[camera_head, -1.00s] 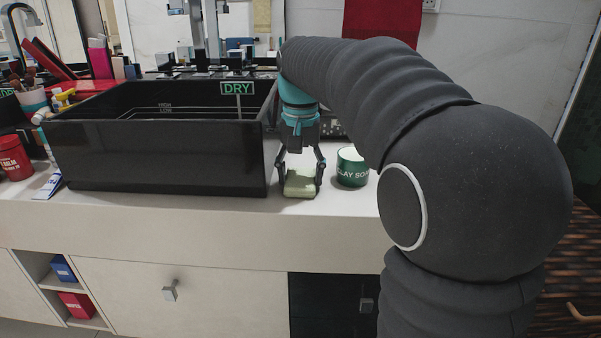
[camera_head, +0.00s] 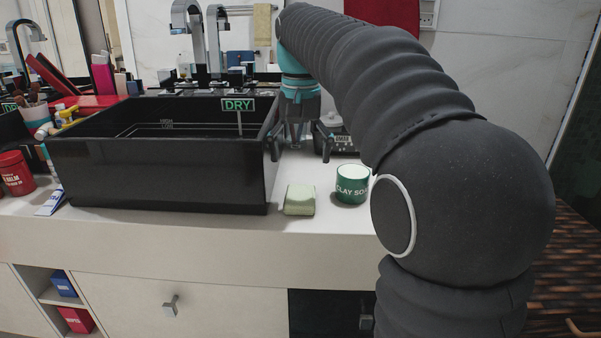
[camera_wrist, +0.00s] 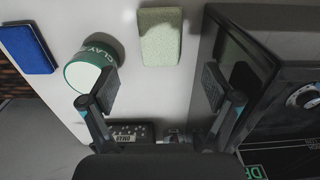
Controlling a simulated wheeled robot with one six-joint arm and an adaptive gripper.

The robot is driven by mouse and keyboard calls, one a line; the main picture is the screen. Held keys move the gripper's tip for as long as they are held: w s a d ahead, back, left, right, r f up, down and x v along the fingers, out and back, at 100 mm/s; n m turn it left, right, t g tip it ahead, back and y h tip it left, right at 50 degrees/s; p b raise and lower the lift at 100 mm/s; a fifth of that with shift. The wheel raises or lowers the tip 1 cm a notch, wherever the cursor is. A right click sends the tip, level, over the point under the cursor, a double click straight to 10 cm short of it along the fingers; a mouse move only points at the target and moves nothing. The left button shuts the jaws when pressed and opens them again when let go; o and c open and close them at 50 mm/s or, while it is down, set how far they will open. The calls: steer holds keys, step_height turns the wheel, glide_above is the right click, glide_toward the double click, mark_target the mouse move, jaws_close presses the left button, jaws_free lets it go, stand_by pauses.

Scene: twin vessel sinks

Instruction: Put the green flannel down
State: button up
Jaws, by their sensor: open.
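The green flannel (camera_head: 299,200), a pale green folded block, lies flat on the white counter between the black sink and the clay soap tub. It also shows in the wrist view (camera_wrist: 160,36), beyond my fingertips and apart from them. My gripper (camera_head: 300,150) is above and behind the flannel, near the sink's right wall. In the wrist view my gripper (camera_wrist: 160,88) has its two fingers spread wide with nothing between them.
A black sink (camera_head: 160,165) marked DRY stands left of the flannel. A green and white clay soap tub (camera_head: 351,186) stands close on its right. A dark box (camera_head: 340,145) sits behind. A blue block (camera_wrist: 24,47) shows in the wrist view. Counter in front is clear.

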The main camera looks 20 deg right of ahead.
steer(key=s+f+n+t, duration=0.2)
steer(key=s+f+t, duration=0.1)
steer(key=s, duration=0.9)
steer(key=s+f+n+t, duration=0.1)
steer(key=s+f+t, duration=0.1)
steer(key=s+f, duration=0.9)
steer(key=shift+f+n+t, duration=0.3)
steer(key=shift+f, duration=0.6)
